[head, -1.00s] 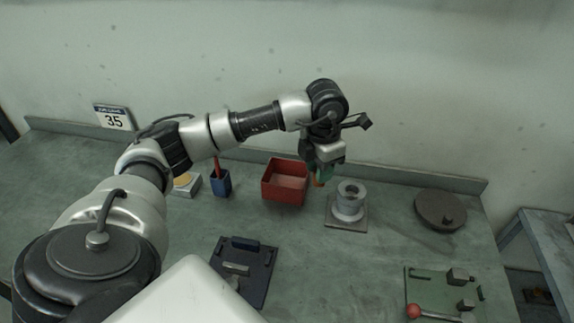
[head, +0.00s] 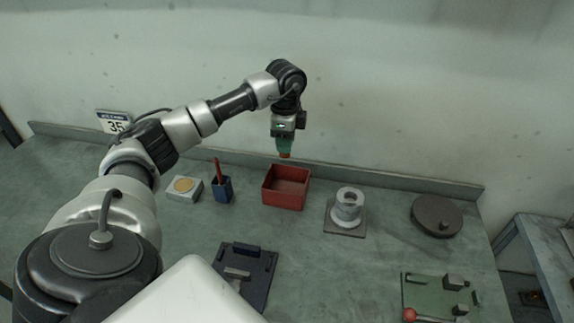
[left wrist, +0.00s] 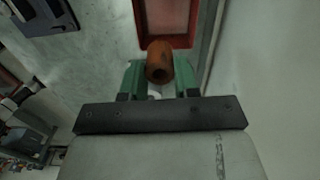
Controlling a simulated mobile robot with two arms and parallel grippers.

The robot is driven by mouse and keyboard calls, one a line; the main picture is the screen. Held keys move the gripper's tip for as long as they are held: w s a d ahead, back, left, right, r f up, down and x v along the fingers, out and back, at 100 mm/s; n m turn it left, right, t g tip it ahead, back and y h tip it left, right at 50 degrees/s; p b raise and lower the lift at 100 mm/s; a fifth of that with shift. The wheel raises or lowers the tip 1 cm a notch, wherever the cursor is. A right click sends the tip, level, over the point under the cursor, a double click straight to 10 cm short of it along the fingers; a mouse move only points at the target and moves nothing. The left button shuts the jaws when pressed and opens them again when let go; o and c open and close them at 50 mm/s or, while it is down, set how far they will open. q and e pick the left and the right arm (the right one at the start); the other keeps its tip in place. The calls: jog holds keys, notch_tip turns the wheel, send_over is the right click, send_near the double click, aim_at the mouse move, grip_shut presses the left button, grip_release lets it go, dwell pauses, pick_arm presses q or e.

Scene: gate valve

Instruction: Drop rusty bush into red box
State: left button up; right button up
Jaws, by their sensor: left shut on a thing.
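The rusty bush (left wrist: 159,62) is an orange-brown hollow cylinder, seen from its open end in the left wrist view. My left gripper (left wrist: 160,78) has green fingers and is shut on it. In the head view the left gripper (head: 284,148) points down above the back of the red box, and the bush (head: 285,155) shows small at its tips. The red box (head: 286,204) is an open-topped box on the bench, and no object shows in the visible part of its inside. Its red rim also shows in the left wrist view (left wrist: 195,40), beyond the bush. My right gripper is not in view.
A grey flanged cylinder (head: 348,205) stands on a square plate right of the box. A blue cup (head: 222,189) with a red item and a pale block (head: 185,189) stand to the left. A dark round disc (head: 437,215) lies far right. The wall is close behind.

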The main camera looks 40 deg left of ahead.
pick_arm(q)
notch_tip(320, 180, down, 6)
jog(key=a+n+b, duration=0.2)
jog(key=n+b, duration=0.2)
jog(key=b, duration=0.1)
jog(key=shift+r, duration=0.15)
dwell(0.3)
jog(key=o, duration=1.1)
jog(key=shift+c, duration=0.2)
notch_tip(320, 180, up, 11)
jog(key=b, duration=0.1)
jog(key=shift+b, duration=0.3)
